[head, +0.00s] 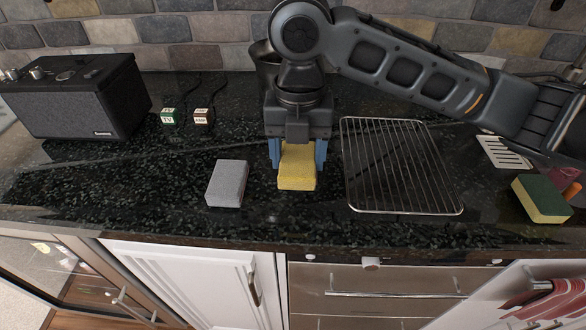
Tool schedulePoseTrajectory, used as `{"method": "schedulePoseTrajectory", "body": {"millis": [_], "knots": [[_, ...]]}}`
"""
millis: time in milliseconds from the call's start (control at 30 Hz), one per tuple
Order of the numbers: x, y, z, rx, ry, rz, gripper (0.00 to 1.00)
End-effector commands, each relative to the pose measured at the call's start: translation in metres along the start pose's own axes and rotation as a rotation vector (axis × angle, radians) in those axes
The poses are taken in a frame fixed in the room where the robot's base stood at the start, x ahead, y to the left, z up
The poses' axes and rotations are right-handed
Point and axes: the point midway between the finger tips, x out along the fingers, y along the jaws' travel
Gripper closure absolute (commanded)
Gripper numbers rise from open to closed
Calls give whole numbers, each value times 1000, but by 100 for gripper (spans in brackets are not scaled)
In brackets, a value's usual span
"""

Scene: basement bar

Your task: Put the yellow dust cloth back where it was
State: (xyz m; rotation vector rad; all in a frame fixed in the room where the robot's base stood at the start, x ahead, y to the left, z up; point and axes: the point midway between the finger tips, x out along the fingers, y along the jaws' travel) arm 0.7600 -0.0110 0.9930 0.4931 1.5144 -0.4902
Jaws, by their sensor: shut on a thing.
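The yellow block-shaped thing (297,170), which fits the yellow dust cloth, is between the fingers of my gripper (297,160). My gripper points down and is shut on it, with a blue finger on each side. The yellow thing is over the dark counter, between a grey block and a wire rack. I cannot tell whether it touches the counter. Its back part is hidden by my gripper.
A grey block (227,183) lies just left of my gripper. A wire rack (403,211) lies to the right. A green and yellow sponge (541,198) lies far right. A black speaker (78,98) and two small labelled blocks (169,117) stand at the left. The front-left counter is clear.

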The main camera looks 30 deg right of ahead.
Motion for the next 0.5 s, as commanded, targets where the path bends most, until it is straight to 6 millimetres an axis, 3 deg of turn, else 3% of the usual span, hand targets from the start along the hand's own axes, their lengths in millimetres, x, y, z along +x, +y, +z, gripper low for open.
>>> {"method": "schedulePoseTrajectory", "body": {"millis": [267,500], "knots": [[14,7,-5,1,0,0,64],[44,7,-5,1,0,0,64]]}}
